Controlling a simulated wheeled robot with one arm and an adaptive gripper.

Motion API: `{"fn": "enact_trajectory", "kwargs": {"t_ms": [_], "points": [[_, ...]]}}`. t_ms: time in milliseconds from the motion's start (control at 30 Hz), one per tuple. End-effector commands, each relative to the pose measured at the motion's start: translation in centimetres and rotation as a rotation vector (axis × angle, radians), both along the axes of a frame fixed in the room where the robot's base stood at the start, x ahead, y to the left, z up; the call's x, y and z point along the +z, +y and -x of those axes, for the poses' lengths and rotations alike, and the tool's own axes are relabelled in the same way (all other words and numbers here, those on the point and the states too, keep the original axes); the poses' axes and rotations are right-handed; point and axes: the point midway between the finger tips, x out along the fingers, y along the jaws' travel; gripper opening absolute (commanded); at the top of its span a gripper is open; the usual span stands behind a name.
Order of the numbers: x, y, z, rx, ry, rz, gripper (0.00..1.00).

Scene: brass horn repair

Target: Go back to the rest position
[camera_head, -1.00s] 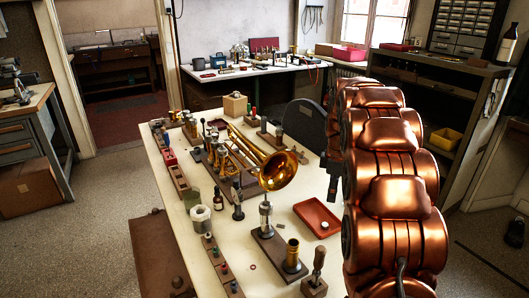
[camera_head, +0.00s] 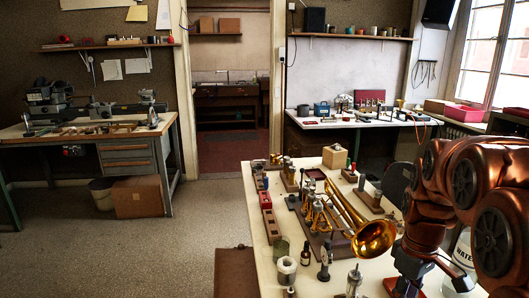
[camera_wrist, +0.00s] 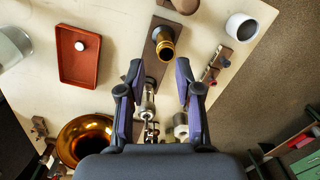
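My gripper (camera_wrist: 160,90) shows in the wrist view with its two purple-padded fingers spread apart. Nothing is held between them. It is above the workbench (camera_wrist: 110,20), pointing down; a slim metal post on a stand (camera_wrist: 149,105) shows below, between the fingers. In the head view my copper-coloured arm comes in from the right, over the bench's right part. The brass horn (camera_head: 350,222) lies on its wooden support on the bench, bell toward the arm. Its bell (camera_wrist: 85,138) shows at the lower left of the wrist view, partly hidden by my gripper's body.
A red tray (camera_wrist: 64,78) holds a small white round piece. A brass cylinder (camera_wrist: 165,42) stands on a block, and a white cup (camera_wrist: 243,27) is near the bench edge. A labelled bottle (camera_head: 461,264) stands close to my arm. Open floor (camera_head: 90,240) lies left of the bench.

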Motion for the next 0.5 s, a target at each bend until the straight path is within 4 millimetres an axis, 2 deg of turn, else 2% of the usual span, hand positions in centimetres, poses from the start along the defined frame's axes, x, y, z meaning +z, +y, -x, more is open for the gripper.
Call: {"fn": "enact_trajectory", "kwargs": {"t_ms": [100, 500], "points": [[1.1, 2.1, 2.4, -0.053, 0.009, 0.003, 0.34], [2.4, 7.5, 10.8, -0.246, 0.050, 0.020, 0.34]]}}
